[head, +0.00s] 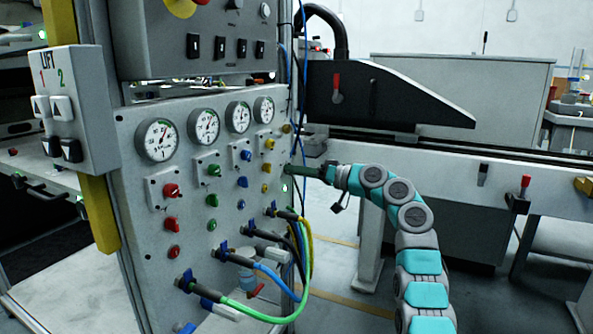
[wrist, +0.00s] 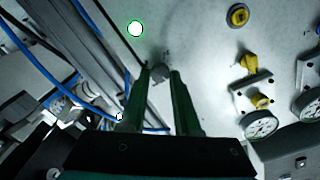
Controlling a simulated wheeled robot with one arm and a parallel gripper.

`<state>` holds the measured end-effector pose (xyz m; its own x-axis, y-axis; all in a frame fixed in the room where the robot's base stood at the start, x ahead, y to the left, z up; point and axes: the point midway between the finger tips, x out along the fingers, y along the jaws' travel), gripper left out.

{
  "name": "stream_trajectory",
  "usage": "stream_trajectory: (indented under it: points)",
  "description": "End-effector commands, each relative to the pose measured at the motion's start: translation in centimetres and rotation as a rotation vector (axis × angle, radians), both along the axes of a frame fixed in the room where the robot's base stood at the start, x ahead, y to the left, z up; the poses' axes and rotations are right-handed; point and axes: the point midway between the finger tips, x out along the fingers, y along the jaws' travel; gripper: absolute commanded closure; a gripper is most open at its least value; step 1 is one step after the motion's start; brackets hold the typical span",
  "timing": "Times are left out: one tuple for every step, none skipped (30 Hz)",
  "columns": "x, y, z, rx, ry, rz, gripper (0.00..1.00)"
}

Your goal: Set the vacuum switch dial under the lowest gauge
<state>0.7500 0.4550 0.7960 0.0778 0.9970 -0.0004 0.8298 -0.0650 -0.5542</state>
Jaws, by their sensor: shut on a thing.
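Four round white gauges run in a row across the grey panel; from the left they are the first (head: 160,140), second (head: 205,127), third (head: 238,117) and fourth (head: 263,110). Below them, on small plates, sit a red dial (head: 171,190), a green dial (head: 214,170), a blue dial (head: 246,155) and a yellow dial (head: 270,144). Their needle readings are too small to compare surely. My gripper (head: 292,169) is at the panel's right edge, right of the yellow controls. In the wrist view its green fingers close on a small grey knob (wrist: 159,73) at the panel face.
Colored buttons sit below the dials. Hoses, blue (head: 268,272), green (head: 250,311) and yellow (head: 308,243), loop out from the panel's lower part. Thin cables hang by its right edge. A lit round lamp (wrist: 135,28) is close to my fingertips. A LIFT switch box (head: 75,110) is at left.

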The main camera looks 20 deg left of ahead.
Motion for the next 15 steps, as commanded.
stream_trajectory:
  points:
    - [-0.01,0.07,-0.11,-0.002,0.001,0.001,1.0]
    - [-0.01,0.07,-0.12,-0.002,0.001,0.001,1.0]
    - [-0.02,0.07,-0.11,-0.002,0.001,0.001,1.0]
    - [-0.02,0.07,-0.11,-0.002,0.001,0.001,1.0]
    - [-0.02,0.07,-0.11,-0.002,0.001,0.001,1.0]
    - [-0.01,0.07,-0.11,-0.002,0.002,0.001,1.0]
    - [-0.01,0.08,-0.1,-0.002,0.002,0.001,0.67]
    - [-0.01,0.07,-0.09,-0.001,0.002,0.001,0.64]
    - [-0.01,0.07,-0.09,-0.001,0.002,0.001,0.59]
    - [0.0,0.06,-0.07,-0.001,0.002,0.001,0.56]
    - [0.0,0.06,-0.07,-0.001,0.002,0.001,0.53]
    - [-0.01,0.05,-0.05,-0.001,0.002,0.001,0.48]
    - [0.0,0.04,-0.04,-0.001,0.001,0.001,0.45]
    - [0.0,0.04,-0.04,0.0,0.001,0.0,0.41]
    - [0.0,0.04,-0.02,0.0,0.001,0.0,0.39]
